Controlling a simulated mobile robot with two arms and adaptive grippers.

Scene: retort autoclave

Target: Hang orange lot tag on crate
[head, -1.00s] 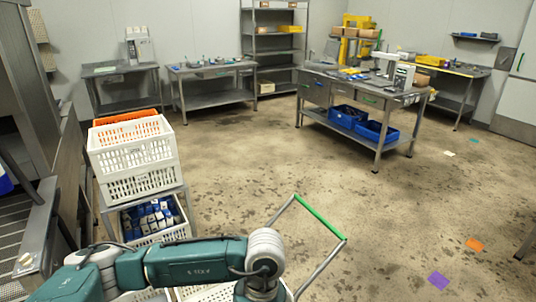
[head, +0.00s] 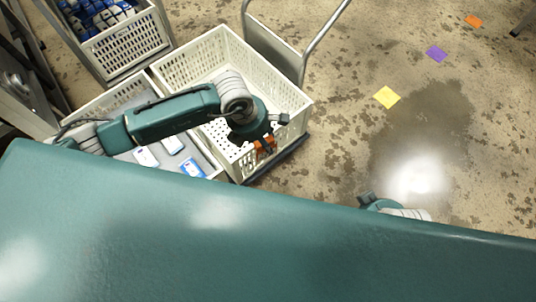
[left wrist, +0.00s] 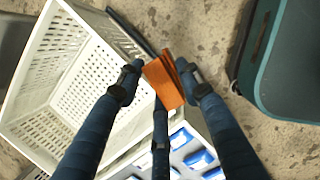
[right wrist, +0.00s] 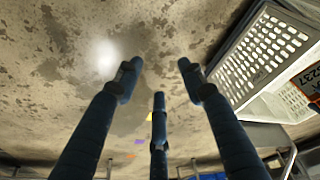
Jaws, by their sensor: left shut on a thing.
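A white slotted crate (head: 207,48) stands on a cart in the head view. My left gripper (head: 268,134) is at its near right wall and holds the orange lot tag (head: 264,146). In the left wrist view the tag (left wrist: 166,82) is pinched between the fingertips, beside the rim of the crate (left wrist: 78,55). I cannot tell whether the tag touches the rim. My right gripper (right wrist: 158,72) is open and empty over the floor; the right wrist view also shows part of a white crate (right wrist: 262,52) and an orange piece at its right edge.
Beside the crate is a container with blue and white packs (head: 173,145). A crate of blue packs (head: 125,42) stands behind. The cart's handle (head: 322,35) rises beyond the crate. Yellow (head: 387,97) and purple (head: 437,54) floor patches lie right, where floor is open.

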